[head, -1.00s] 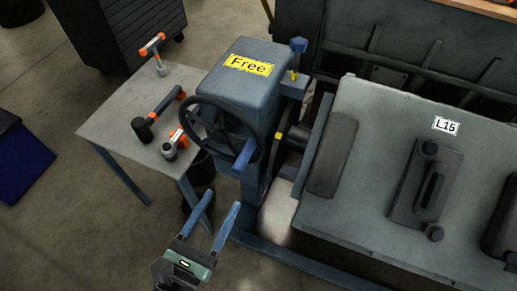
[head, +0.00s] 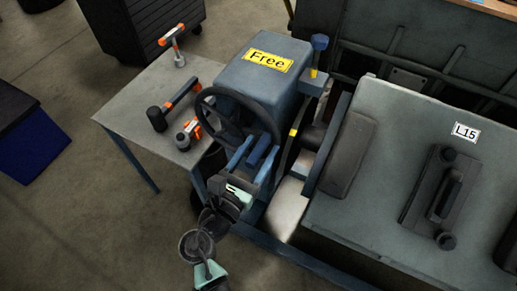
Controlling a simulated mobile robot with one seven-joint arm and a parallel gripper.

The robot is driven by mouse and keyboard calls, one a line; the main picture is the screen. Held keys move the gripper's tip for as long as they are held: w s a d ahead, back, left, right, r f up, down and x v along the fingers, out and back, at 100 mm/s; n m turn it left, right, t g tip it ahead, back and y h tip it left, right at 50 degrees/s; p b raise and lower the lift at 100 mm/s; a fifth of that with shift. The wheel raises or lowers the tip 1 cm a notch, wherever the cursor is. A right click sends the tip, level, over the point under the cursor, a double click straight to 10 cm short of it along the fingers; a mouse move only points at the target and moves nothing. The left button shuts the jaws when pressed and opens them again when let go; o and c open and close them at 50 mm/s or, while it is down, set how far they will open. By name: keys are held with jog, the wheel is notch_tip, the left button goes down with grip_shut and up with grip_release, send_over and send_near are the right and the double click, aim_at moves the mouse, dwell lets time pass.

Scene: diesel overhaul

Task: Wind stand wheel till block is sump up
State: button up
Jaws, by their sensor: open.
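The stand wheel (head: 205,103) is a dark spoked handwheel on the blue stand head (head: 240,80), which carries a yellow "Free" label. My gripper (head: 255,155) is open, with one finger on each side of the handle in this view. I cannot tell whether the fingers touch it. The grey block (head: 385,120) is mounted right of the stand head.
A grey side table (head: 125,108) at left holds a hammer (head: 172,106) and other orange-and-grey tools (head: 185,137). A blue lever (head: 318,55) with a yellow band stands beside the stand head. A dark cabinet (head: 150,25) stands behind the table. The floor at lower left is clear.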

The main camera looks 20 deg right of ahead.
jog(key=shift+c, duration=0.2)
grip_shut()
dwell(1.1)
